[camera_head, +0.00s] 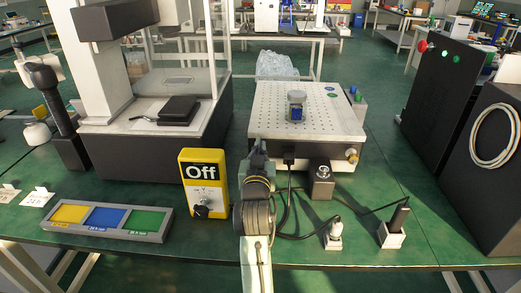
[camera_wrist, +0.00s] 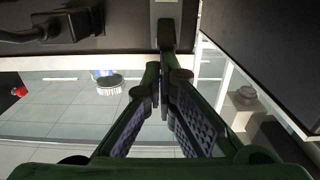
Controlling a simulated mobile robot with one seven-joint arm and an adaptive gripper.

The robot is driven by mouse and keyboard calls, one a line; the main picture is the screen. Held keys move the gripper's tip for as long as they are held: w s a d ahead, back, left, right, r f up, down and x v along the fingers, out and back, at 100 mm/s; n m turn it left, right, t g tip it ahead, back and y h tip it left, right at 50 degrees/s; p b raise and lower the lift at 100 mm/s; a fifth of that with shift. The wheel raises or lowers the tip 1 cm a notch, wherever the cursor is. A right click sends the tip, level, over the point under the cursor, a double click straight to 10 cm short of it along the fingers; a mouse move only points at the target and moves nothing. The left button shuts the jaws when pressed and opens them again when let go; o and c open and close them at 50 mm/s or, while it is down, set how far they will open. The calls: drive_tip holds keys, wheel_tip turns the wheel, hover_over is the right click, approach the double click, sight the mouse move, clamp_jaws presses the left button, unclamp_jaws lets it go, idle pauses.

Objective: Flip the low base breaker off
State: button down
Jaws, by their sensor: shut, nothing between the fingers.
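The low base breaker (camera_wrist: 166,12) shows at the top of the wrist view as a light grey plate with a dark lever (camera_wrist: 166,33) on a black face. In the head view my arm hides it, at the front of the black base under the perforated plate (camera_head: 310,110). My gripper (camera_wrist: 163,68) is shut and empty, its fingertips just below the lever in the wrist view. I cannot tell whether they touch it. In the head view my gripper (camera_head: 258,150) is at the base's front left corner, its tips mostly hidden.
A black plug (camera_wrist: 72,25) with a cable sits beside the breaker. A yellow box (camera_head: 203,180) marked "Off" stands left of my arm, near a tray of coloured plates (camera_head: 165,236). Cables and small connectors (camera_head: 334,232) lie to the right.

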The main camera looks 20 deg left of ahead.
drive_tip(key=shift+s+f+b, duration=0.1)
drive_tip(key=shift+f+b, duration=0.15)
drive_tip(key=shift+b, duration=0.3)
drive_tip(key=shift+s+d+f+b, duration=0.1)
drive_tip(key=shift+s+f+b, duration=0.2)
drive_tip(key=shift+f+b, duration=0.2)
drive_tip(key=shift+s+d+f+b, duration=0.1)
drive_tip(key=shift+s+f+b, duration=0.15)
drive_tip(key=shift+f+b, duration=0.15)
drive_tip(key=v, duration=0.7)
drive_tip(key=shift+s+f, duration=0.15)
drive_tip(key=shift+s, duration=0.15)
